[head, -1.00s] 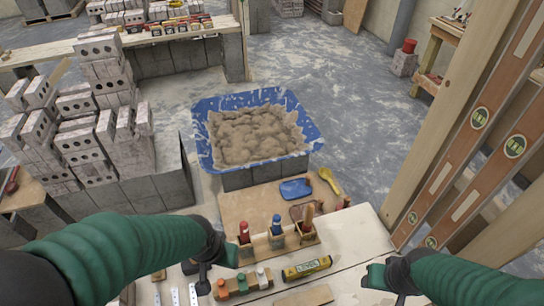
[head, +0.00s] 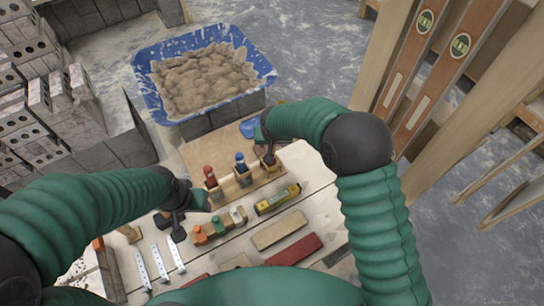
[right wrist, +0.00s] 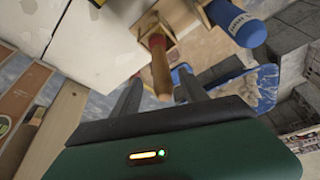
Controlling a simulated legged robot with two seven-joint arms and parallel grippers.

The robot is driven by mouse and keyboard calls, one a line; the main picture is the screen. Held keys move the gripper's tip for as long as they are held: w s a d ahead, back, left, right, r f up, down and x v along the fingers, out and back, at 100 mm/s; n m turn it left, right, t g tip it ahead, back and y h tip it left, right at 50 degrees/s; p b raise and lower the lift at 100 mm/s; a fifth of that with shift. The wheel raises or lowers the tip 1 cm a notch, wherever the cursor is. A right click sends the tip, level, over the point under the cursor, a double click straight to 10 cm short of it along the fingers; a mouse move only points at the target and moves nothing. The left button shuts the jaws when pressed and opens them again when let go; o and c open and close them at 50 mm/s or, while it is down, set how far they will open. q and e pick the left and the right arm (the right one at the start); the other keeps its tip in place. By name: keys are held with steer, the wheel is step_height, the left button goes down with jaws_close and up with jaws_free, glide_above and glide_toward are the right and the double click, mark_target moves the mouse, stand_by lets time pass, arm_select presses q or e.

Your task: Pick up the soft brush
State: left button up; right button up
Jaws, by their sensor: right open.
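A wooden rack (head: 240,186) on the bench holds three upright tools. They have a red handle (head: 209,172), a blue handle (head: 240,160) and, at the right end, a brown wooden handle, clear in the right wrist view (right wrist: 160,68). No bristles show, so I cannot tell for sure which is the soft brush. My right gripper (head: 268,153) is at the rack's right end. In the right wrist view its open fingers (right wrist: 160,92) point at the brown handle, whose end lies between them, not gripped. My left gripper (head: 192,205) hovers left of the rack; its jaws are unclear.
A blue tub (head: 165,112) of mortar stands behind the bench. A block with coloured pegs (head: 218,226) and a yellow level (head: 277,199) lie in front of the rack. Grey bricks (head: 40,110) are stacked at left. Long levels (head: 440,70) lean on timber at right.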

steer(key=f, duration=0.4)
steer(key=shift+w+a+f, duration=0.3)
steer(key=shift+w+f, duration=0.3)
steer(key=shift+f, duration=0.1)
steer(key=shift+s+d+r, duration=0.1)
steer(key=shift+r, duration=0.05)
steer(key=c, duration=0.4)
jaws_close()
